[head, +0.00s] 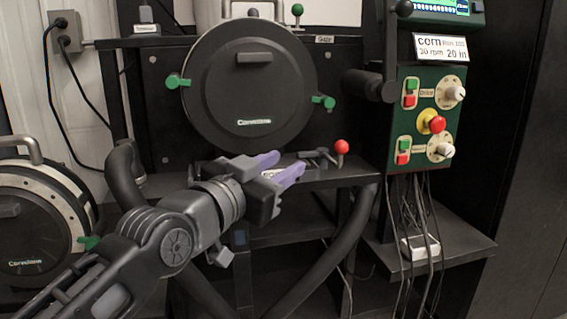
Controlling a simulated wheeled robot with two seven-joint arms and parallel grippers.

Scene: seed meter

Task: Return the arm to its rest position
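My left gripper (280,166) shows in the head view, its arm coming in from the lower left. Its two purple fingers are apart with a gap between them, and I see nothing held. It is in front of the black shelf below the round black seed meter (249,88). The meter is upright with green knobs at its left and right sides. A small lever with a red ball (341,147) is just right of the fingers, apart from them. My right gripper is not in view.
A green control panel (421,120) with buttons, knobs and a red stop button stands at the right. Cables hang below it to a small shelf (462,246). A second round unit (33,235) is at the lower left. Frame tubes surround the lower middle.

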